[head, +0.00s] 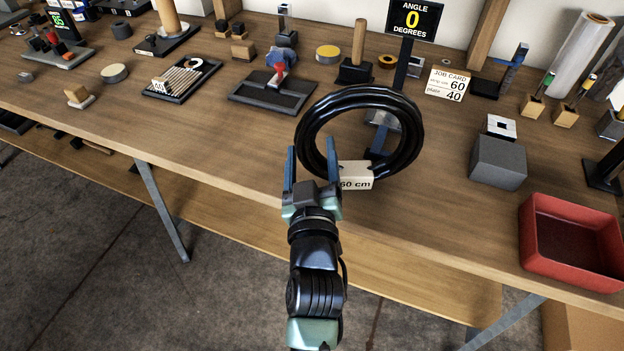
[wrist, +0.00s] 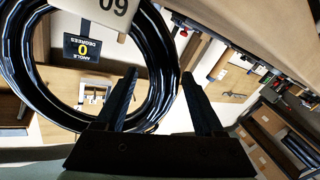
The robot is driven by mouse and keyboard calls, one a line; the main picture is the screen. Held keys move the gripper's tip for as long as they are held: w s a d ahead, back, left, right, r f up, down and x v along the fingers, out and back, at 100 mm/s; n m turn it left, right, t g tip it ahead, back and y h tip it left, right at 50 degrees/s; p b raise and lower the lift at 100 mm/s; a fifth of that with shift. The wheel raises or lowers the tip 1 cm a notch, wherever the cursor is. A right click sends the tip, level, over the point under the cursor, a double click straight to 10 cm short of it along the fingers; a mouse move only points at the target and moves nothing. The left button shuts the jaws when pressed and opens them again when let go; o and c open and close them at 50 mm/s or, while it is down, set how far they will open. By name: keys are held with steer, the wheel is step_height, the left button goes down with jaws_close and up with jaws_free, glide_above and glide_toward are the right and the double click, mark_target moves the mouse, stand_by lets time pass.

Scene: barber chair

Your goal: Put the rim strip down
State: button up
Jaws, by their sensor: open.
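The rim strip, a glossy black coil (head: 408,150), is at the front middle of the bench in the head view, with a cream tag (head: 355,175) reading 60 cm at its lower front. My gripper (head: 311,165) is open at the coil's lower left, its two blue fingers apart and pointing up at the bench. In the wrist view the coil (wrist: 158,45) fills the left side, and its edge passes behind the space between my open fingers (wrist: 158,76). I cannot tell whether a finger touches it, or whether the coil rests fully on the bench.
Behind the coil stands a post with an angle sign (head: 413,18) reading 0 degrees. A job card (head: 447,85) lies right of it. A grey block (head: 498,162) and a red bin (head: 535,262) stand to the right. The bench (head: 220,150) is bare left of my gripper.

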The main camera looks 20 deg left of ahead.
steer(key=p+v, duration=0.1)
steer(key=v, duration=1)
steer(key=shift+s, duration=0.35)
steer(key=shift+d, duration=0.1)
steer(key=w+d+r+m+t+h, duration=0.1)
steer(key=w+r+m+t, duration=0.15)
steer(key=r, duration=0.85)
steer(key=w+d+r+m+t+h, duration=0.1)
steer(key=w+r+m+t, duration=0.15)
steer(key=r, duration=0.85)
steer(key=s+d+r+m+t+h, duration=0.1)
steer(key=s+d+r, duration=0.1)
steer(key=r, duration=0.6)
steer(key=s+d+r+m+t+h, duration=0.1)
steer(key=s+d+r+t+h, duration=0.1)
steer(key=r, duration=0.6)
steer(key=s+d+r+t+h, duration=0.1)
steer(key=d+r, duration=0.3)
steer(key=r, duration=0.4)
steer(key=shift+s+m+t+h, duration=0.3)
steer(key=shift+s+m+t, duration=0.1)
steer(key=shift+s+t, duration=0.35)
steer(key=shift+r, duration=0.1)
step_height(320, 180, up, 20)
steer(key=p, duration=1.9)
steer(key=shift+p, duration=0.35)
